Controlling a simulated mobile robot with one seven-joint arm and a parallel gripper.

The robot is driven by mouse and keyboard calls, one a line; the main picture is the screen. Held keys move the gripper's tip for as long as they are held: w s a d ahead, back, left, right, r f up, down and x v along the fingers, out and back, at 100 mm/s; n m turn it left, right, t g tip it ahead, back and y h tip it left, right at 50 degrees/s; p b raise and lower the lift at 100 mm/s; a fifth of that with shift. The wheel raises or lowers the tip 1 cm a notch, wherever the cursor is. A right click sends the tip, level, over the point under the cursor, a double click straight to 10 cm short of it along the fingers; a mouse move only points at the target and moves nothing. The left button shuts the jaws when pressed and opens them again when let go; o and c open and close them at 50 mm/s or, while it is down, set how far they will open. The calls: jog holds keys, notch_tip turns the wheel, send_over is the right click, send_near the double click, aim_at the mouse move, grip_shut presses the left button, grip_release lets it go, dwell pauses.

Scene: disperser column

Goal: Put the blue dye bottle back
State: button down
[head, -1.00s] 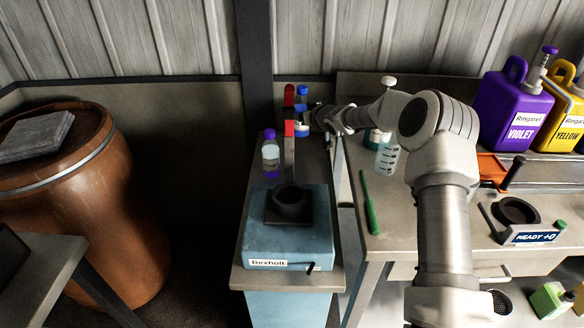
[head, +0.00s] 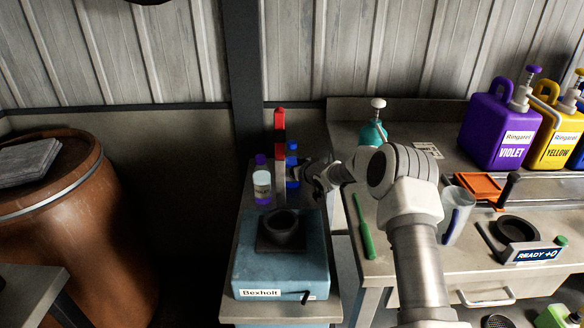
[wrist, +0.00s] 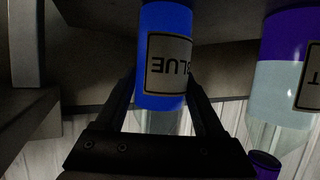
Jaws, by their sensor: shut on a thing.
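The blue dye bottle (head: 293,178) is at the back of the narrow bench, right of the red-topped post. My gripper (head: 308,172) reaches it from the right. In the wrist view the blue bottle (wrist: 165,55) sits between the two fingers of my gripper (wrist: 165,95), which are shut on it. Its label appears upside down there. I cannot tell whether its base touches the bench. A violet dye bottle (head: 262,187) stands left of the post; in the wrist view a violet bottle (wrist: 283,85) is at the right, apart from the fingers.
The blue-grey Bexholt machine (head: 280,270) with a dark cup holder (head: 284,230) fills the front of the narrow bench. The red-topped post (head: 280,145) stands close to both bottles. The right bench holds a green tool (head: 364,228), a clear cup (head: 457,213) and jugs (head: 500,130).

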jog(key=shift+f, duration=0.15)
grip_release()
